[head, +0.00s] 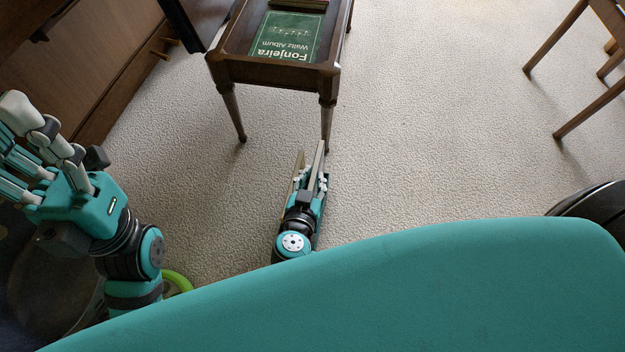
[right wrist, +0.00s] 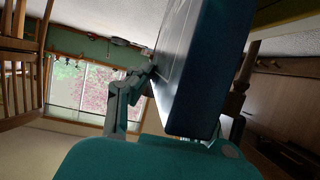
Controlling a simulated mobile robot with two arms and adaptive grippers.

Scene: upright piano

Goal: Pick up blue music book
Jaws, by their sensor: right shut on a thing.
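The blue music book (right wrist: 205,65) fills the upper middle of the right wrist view, dark blue and seen at a steep angle. My right gripper (right wrist: 172,100) is shut on it, with one finger plain on its left side and the other mostly hidden behind it. In the head view my right gripper (head: 310,165) is low in front of the small wooden table, and the book shows at most as a thin edge between the fingers. My left gripper (head: 22,150) is at the left edge, fingers apart, with nothing seen in it.
A small wooden table (head: 268,74) stands ahead, with a green book (head: 286,38) titled Fonjeira Waltz Album on it. Dark wooden furniture (head: 85,65) is at the upper left. Wooden furniture legs (head: 558,38) stand at the upper right. The carpet (head: 430,120) between is clear.

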